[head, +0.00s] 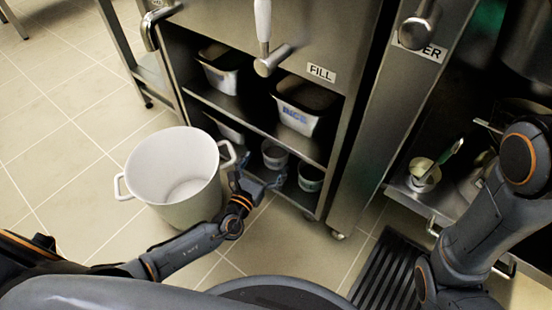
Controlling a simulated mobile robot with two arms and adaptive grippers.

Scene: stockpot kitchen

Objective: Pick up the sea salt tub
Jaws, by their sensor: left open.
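Two small round tubs stand on the lower shelf of the steel cabinet: one grey-white tub (275,153) and one with a greenish band (311,177) to its right. Their labels are too small to read, so I cannot tell which is the sea salt tub. My left gripper (258,183) is open and empty, at the front of the lower shelf, just in front of the tubs. I cannot tell whether it touches one. My right arm crosses the right side, but its gripper does not show.
A large white stockpot (174,168) stands close beside my left gripper. Steel bins (299,105) fill the upper shelf. A steel upright divides the cabinet from a counter at right with a small container (423,175). A black grate (388,272) lies on the floor. Open tiles lie at left.

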